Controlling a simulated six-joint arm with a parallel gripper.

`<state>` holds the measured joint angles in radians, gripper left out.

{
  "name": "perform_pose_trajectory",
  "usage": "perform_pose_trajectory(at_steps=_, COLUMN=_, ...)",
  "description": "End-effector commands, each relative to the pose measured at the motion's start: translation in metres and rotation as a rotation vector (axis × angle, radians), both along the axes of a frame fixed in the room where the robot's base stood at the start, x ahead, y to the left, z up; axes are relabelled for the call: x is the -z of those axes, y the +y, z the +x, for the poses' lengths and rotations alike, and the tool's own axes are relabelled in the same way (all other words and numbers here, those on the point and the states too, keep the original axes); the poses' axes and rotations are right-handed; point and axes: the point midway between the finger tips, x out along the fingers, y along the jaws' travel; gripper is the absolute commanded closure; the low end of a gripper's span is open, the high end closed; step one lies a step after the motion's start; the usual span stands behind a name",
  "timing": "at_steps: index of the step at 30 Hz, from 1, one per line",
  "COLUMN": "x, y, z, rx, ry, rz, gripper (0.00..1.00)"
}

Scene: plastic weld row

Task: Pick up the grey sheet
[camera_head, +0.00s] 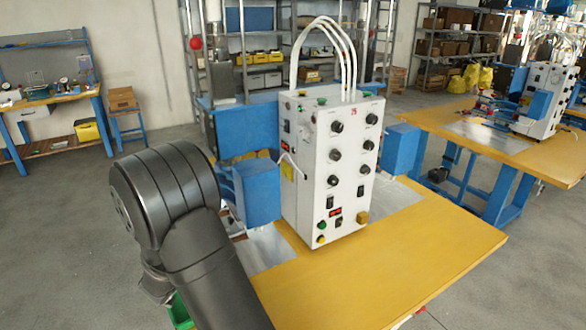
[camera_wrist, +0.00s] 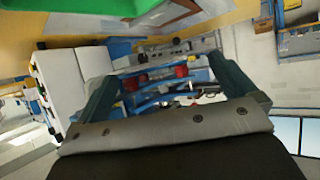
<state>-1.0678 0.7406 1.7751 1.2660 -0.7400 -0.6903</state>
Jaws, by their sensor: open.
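My gripper (camera_wrist: 162,70) shows in the wrist view with its two fingers spread wide apart and nothing between them. In the head view my dark arm hides most of the gripper at the lower left. A flat grey metal surface (camera_head: 264,248) lies on the yellow table beside the white machine in the head view, partly hidden by my arm. I cannot tell whether this is the grey sheet or a fixed plate. No separate grey sheet stands out clearly in either view.
The white control machine (camera_head: 330,165) with knobs and blue parts stands on the yellow table (camera_head: 400,265). The table's front right is bare. A green object (camera_head: 181,312) shows low beside my arm. A second workstation (camera_head: 500,140) stands at the right, shelves behind.

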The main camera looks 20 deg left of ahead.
Motion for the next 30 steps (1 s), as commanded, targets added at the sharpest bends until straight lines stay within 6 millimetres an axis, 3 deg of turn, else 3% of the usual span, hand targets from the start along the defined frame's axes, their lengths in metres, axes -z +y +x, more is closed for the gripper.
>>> perform_pose_trajectory(at_steps=3, x=0.0, y=0.0, z=0.0, rx=0.0, ry=0.0, rz=0.0, gripper=0.0)
perform_pose_trajectory(at_steps=14, x=0.0, y=0.0, z=0.0, rx=0.0, ry=0.0, rz=0.0, gripper=0.7)
perform_pose_trajectory(at_steps=23, x=0.0, y=0.003, z=0.002, rx=-0.003, ry=0.003, rz=0.008, gripper=0.7)
perform_pose_trajectory(at_steps=26, x=0.001, y=0.022, z=0.008, rx=-0.025, ry=0.031, rz=0.064, gripper=0.7)
perform_pose_trajectory(at_steps=30, x=-0.002, y=0.08, z=0.028, rx=-0.103, ry=0.138, rz=0.231, gripper=0.7)
